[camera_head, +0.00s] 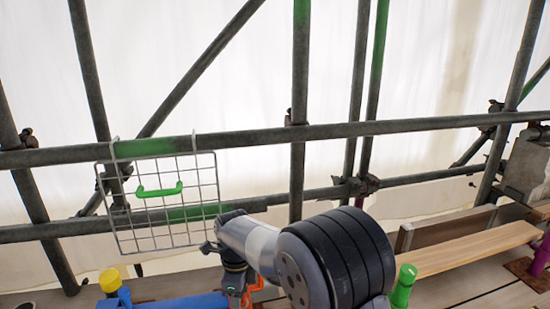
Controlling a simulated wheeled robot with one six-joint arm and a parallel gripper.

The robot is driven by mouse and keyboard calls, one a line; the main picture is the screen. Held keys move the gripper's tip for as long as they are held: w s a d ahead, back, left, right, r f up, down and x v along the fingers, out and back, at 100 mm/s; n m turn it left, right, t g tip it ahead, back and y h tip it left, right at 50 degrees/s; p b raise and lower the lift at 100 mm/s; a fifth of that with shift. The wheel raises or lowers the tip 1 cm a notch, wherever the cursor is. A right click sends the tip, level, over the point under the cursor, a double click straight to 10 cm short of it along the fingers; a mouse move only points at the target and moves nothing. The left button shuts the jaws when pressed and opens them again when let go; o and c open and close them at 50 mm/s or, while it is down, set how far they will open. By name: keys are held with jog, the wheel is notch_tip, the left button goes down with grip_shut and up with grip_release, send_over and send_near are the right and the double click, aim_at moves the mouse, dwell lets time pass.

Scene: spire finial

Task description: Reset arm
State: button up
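My arm reaches in from the bottom centre, with a thick black ribbed joint and a grey-white link that runs left to a dark wrist. My gripper (238,284) points down at the lower middle, left of the black joint. Its fingers are hard to make out against an orange piece (250,290) at the same spot, and I cannot tell whether that piece is part of the gripper or a separate thing. Whether the gripper is open or holds something does not show.
A wire grid basket (200,225) with a green handle (158,190) hangs on the scaffold rail (420,125) close behind the wrist. A blue item (185,301), a yellow-capped item (110,280) and a green item (403,286) stand low in front. A wooden plank (470,250) lies right.

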jog(key=shift+r, duration=0.25)
notch_tip(320, 180, up, 10)
jog(key=shift+f+b, duration=0.15)
jog(key=shift+b, duration=0.45)
notch_tip(320, 180, down, 10)
jog(key=shift+f+p, duration=0.2)
jog(key=shift+p, duration=0.45)
jog(key=shift+w, duration=0.1)
jog(key=n, duration=0.5)
jog(key=shift+r, duration=0.1)
jog(key=n, duration=1.2)
jog(key=shift+n, duration=0.3)
jog(key=n, duration=0.6)
jog(key=shift+b, duration=0.4)
